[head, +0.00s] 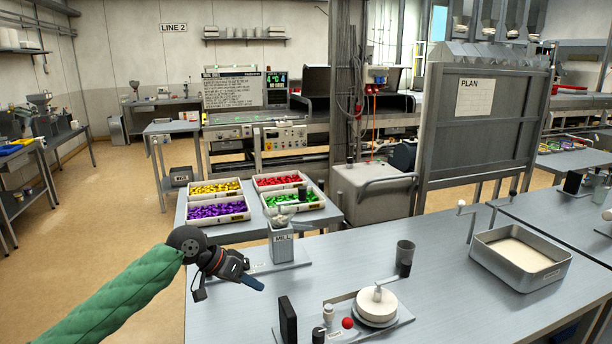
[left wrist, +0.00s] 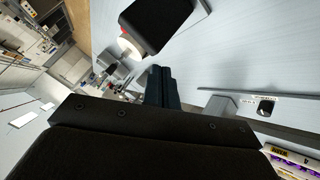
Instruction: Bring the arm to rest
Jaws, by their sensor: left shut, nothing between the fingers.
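My left gripper (head: 250,282) comes in from the left on a green-sleeved arm and hangs above the left part of the grey worktable (head: 420,270). Its fingers are shut together with nothing between them. The closed fingers also show in the left wrist view (left wrist: 162,88), with the table surface beyond them. In the head view, a small grey box labelled MILL (head: 282,246) stands just behind and right of the gripper. My right gripper is not in view.
A white round device (head: 376,305) with a red button and a black upright plate (head: 288,320) stand at the front. A dark cup (head: 404,258) and a sand-coloured tray (head: 476,244) are farther right. Bins of coloured pieces (head: 218,211) sit behind. The table's middle is partly clear.

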